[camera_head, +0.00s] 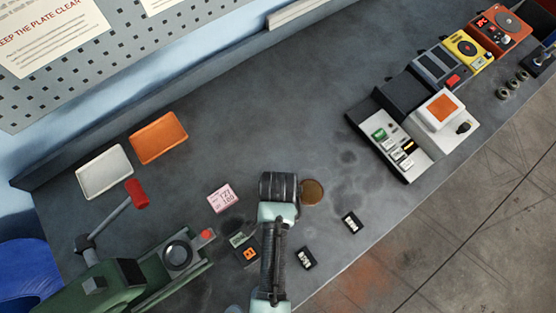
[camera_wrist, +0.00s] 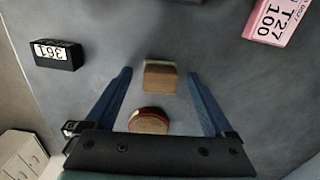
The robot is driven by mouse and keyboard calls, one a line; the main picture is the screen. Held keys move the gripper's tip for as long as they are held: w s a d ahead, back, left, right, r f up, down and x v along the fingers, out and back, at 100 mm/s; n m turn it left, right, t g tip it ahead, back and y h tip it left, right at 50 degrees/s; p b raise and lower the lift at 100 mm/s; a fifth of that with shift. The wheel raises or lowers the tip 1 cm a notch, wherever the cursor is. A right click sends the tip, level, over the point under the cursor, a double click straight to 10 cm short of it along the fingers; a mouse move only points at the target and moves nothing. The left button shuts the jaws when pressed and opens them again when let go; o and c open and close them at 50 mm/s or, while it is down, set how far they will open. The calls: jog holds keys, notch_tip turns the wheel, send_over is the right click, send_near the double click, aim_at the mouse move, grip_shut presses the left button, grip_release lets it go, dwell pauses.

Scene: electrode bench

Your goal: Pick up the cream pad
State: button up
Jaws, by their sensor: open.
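A small tan-cream block (camera_wrist: 160,77), which I take for the cream pad, lies on the bench in the wrist view. It appears between the fingertips of my gripper (camera_wrist: 160,73). The blue fingers are spread wide, with visible room on both sides, and nothing is held. How far the fingertips are above the block is hard to tell. In the head view my black wrist (camera_head: 279,187) is seen from above and hides the block and the fingertips.
A round brown disc (camera_head: 312,192) lies close to the gripper; it also shows in the wrist view (camera_wrist: 149,121). A pink labelled block (camera_head: 222,198) and black labelled blocks (camera_head: 350,222) lie around. A white tray (camera_head: 104,171) and orange tray (camera_head: 158,137) are at left, instruments (camera_head: 409,157) at right.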

jog(key=shift+f, duration=0.25)
grip_shut()
notch_tip(320, 180, up, 10)
jog(key=shift+r+b, duration=0.1)
jog(key=shift+b, duration=0.3)
dwell(0.4)
jog(key=c, duration=0.7)
grip_release()
jog(key=c, duration=0.6)
